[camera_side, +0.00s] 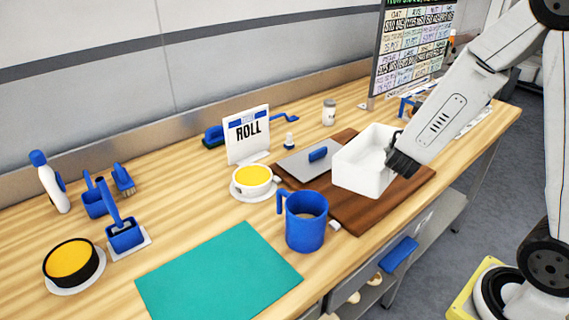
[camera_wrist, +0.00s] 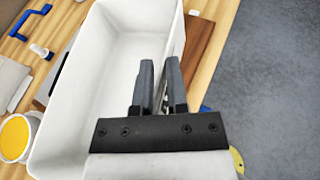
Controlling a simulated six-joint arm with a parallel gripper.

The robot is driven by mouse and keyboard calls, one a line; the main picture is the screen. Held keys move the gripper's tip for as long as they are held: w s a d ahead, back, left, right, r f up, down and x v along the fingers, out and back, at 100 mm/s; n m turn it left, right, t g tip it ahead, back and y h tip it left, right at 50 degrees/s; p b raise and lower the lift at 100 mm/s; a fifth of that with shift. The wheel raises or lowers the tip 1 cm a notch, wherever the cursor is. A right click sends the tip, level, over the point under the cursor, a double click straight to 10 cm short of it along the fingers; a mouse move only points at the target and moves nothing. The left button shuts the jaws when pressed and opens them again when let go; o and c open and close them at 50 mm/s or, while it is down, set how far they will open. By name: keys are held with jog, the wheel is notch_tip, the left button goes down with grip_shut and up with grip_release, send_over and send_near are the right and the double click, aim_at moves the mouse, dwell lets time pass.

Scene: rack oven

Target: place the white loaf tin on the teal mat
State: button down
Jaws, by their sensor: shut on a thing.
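The white loaf tin (camera_side: 354,176) is upright over the brown board at the right of the counter. I cannot tell whether it rests on the board or is slightly raised. My gripper (camera_side: 393,160) is shut on the tin's right wall. In the wrist view the tin (camera_wrist: 105,70) looks empty, and my gripper's fingers (camera_wrist: 157,85) straddle its wall. The teal mat (camera_side: 218,275) lies flat and bare at the front of the counter, left of the tin. The mat does not show in the wrist view.
A blue mug (camera_side: 305,222) stands between the mat and the brown board (camera_side: 372,212). A yellow-filled cup (camera_side: 251,179) and a ROLL sign (camera_side: 247,135) are behind it. A black-rimmed yellow bowl (camera_side: 71,264) and a blue caddy (camera_side: 124,234) stand left of the mat.

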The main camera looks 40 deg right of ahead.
jog(key=shift+r, duration=2.3)
jog(key=w+a+n+t+y, duration=0.25)
jog(key=w+a, duration=0.25)
jog(key=a, duration=0.4)
jog(key=w+a+n+t+y, duration=0.2)
jog(key=w+a+n+t, duration=0.15)
jog(key=a, duration=0.65)
jog(key=a+n+t+y, duration=0.2)
jog(key=a+n+y, duration=0.35)
jog(key=a, duration=1.65)
notch_tip(320, 180, down, 8)
jog(key=y, duration=0.1)
jog(key=shift+s+f+m, duration=0.15)
jog(key=shift+s+m, duration=0.15)
jog(key=shift+m, duration=0.15)
jog(key=shift+d+f, duration=0.1)
jog(key=shift+f, duration=2.1)
